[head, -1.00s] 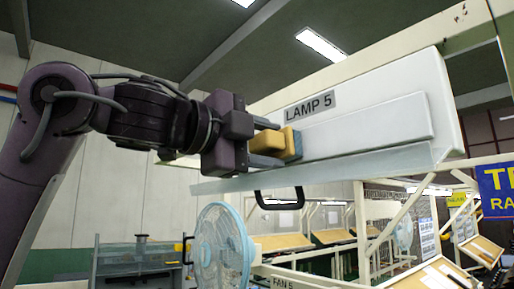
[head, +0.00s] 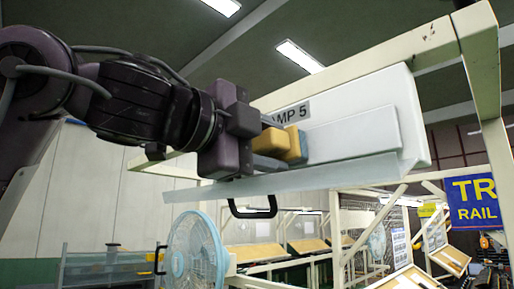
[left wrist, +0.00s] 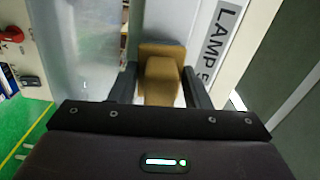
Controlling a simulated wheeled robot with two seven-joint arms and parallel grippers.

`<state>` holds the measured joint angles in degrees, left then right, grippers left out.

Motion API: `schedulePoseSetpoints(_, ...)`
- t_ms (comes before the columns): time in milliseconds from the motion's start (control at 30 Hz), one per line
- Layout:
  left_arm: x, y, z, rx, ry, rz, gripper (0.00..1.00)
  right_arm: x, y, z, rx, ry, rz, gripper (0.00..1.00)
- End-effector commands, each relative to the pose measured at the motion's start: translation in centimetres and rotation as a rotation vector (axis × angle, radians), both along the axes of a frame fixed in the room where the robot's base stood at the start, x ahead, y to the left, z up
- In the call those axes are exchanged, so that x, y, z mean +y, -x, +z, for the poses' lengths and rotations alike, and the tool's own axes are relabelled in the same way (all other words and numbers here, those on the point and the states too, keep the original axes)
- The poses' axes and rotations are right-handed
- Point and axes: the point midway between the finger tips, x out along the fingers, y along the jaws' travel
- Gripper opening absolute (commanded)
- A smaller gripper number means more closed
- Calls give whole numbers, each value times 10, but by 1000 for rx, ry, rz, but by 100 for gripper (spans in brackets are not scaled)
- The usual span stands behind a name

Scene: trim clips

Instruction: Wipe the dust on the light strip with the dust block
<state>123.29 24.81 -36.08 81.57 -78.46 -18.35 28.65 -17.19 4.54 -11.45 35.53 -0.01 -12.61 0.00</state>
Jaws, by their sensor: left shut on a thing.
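The light strip (head: 355,135) is a long pale bar on the front of a white lamp housing (head: 375,92) labelled LAMP 5. My left gripper (head: 264,146) is shut on the dust block, a yellow-tan block (head: 271,142) with a darker pad edge. The block is at the left part of the strip, below the label, and appears to touch it; exact contact is hard to tell. In the left wrist view the block (left wrist: 160,68) sits between both fingers, beside the label. I cannot make out dust on the strip. My right gripper is not in view.
A cream frame (head: 485,70) surrounds the lamp. A clear panel (head: 290,182) juts out under the strip, with a black handle (head: 252,208) below. A blue fan (head: 192,250) stands lower left. A blue sign (head: 474,200) hangs at right.

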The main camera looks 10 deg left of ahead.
Motion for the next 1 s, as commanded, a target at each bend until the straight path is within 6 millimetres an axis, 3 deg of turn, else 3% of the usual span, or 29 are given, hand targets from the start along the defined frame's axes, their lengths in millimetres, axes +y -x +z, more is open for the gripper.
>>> schedulePoseSetpoints(1000,-48,38,0,-1,-2,-1,25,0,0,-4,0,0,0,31)
